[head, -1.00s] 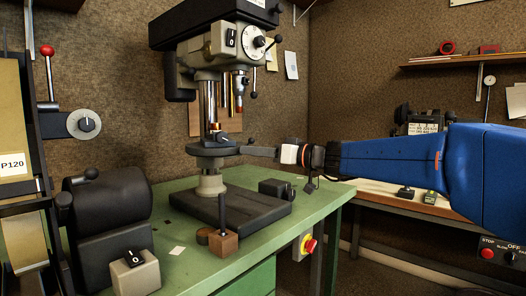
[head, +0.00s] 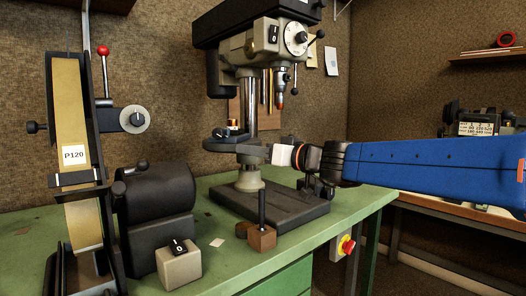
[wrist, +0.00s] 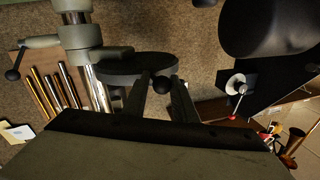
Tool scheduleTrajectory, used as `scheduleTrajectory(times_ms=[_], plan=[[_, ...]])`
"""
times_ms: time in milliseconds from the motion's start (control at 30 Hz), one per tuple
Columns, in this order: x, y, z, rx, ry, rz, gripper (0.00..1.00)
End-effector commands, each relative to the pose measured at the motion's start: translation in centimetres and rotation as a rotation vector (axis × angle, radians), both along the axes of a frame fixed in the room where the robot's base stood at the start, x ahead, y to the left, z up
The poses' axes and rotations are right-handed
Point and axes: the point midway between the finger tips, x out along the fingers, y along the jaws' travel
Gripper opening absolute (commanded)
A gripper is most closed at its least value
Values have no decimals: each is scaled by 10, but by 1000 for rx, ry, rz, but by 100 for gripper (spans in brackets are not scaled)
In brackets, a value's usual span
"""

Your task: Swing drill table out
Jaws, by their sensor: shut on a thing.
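The drill press (head: 262,40) stands on the green bench, its column (head: 250,112) rising from a dark base. The round grey drill table (head: 218,145) sits on the column's left side, while the spindle with its red tip (head: 281,102) hangs to the right of the column, clear of the table. My gripper (head: 246,150) reaches in from the right and is shut at the table's near edge. In the wrist view, my fingers (wrist: 160,92) close around a dark ball knob (wrist: 162,84) in front of the round table (wrist: 125,66). The exact contact is partly hidden.
A belt sander (head: 73,150) marked P120 stands at left, with a black motor housing (head: 155,208) and a switch box (head: 178,264). A wooden block with a rod (head: 262,238) stands near the press base. A red stop button (head: 347,246) is on the bench front.

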Motion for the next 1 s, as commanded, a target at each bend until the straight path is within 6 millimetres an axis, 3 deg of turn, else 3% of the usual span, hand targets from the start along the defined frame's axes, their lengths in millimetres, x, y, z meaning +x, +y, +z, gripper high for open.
scheduleTrajectory(times_ms=[300, 800, 833, 867, 1000], plan=[[-1, 18, 0, 1, -1, 5, 0], [0, 19, 0, 1, -1, 4, 0], [0, 19, 0, 1, -1, 5, 32], [0, 19, 0, 1, -1, 4, 39], [0, 19, 0, 0, 0, 2, 40]])
